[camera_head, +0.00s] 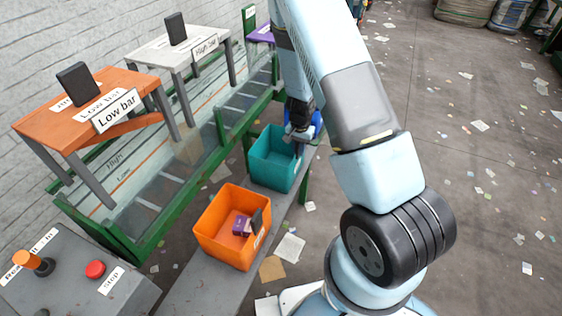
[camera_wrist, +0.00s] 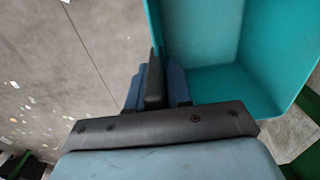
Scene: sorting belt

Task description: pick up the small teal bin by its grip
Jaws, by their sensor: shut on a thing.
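The small teal bin (camera_head: 268,165) is on the grey bench beside the green-framed belt in the head view. It looks empty, and its inside shows in the wrist view (camera_wrist: 205,30). My gripper (camera_head: 299,134) is at the bin's right rim, pointing down. In the wrist view my gripper (camera_wrist: 155,85) is shut on a dark upright grip (camera_wrist: 154,75) at the bin's left wall. The bin's base is partly hidden, so I cannot tell whether it touches the bench.
An orange bin (camera_head: 225,228) with small purple and dark items stands nearer on the bench (camera_head: 190,285). An orange table (camera_head: 75,105) and a white table stand over the belt at the left. A control box with a red button (camera_head: 95,269) is at lower left. Open floor lies right.

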